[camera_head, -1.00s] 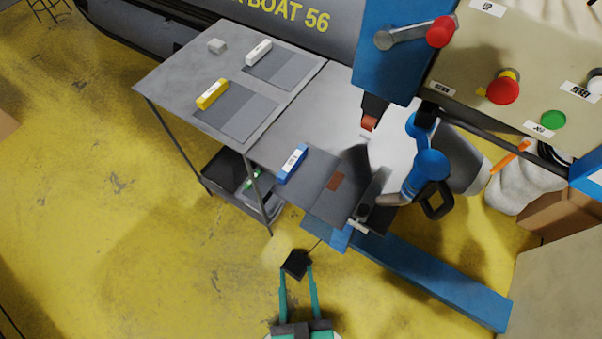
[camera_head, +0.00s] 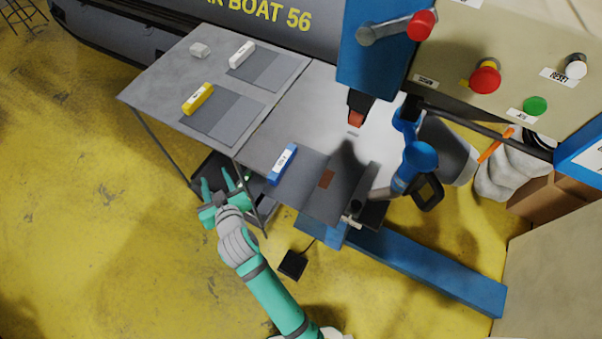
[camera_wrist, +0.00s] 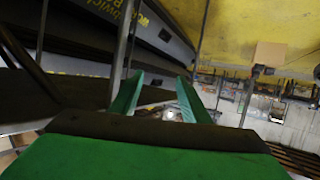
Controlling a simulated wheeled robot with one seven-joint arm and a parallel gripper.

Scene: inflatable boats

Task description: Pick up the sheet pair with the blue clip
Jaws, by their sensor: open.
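The blue clip (camera_head: 283,164) sits on the left edge of a grey sheet pair (camera_head: 301,185), which lies flat at the front of the metal table. A small reddish-brown patch shows on the sheets. My gripper (camera_head: 222,184) is open and empty, left of the blue clip, beside the table's front legs and at the lower shelf in the picture. In the wrist view, the two green fingers (camera_wrist: 156,95) stand apart with nothing between them. The blue clip and its sheets do not show in the wrist view.
Yellow-clip sheets (camera_head: 224,117) and white-clip sheets (camera_head: 266,70) lie on the table's left part (camera_head: 150,88). A blue-and-beige machine (camera_head: 376,50) with a blue-handled lever (camera_head: 415,157) stands over the right part. A black pedal (camera_head: 293,264) lies on the open yellow floor.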

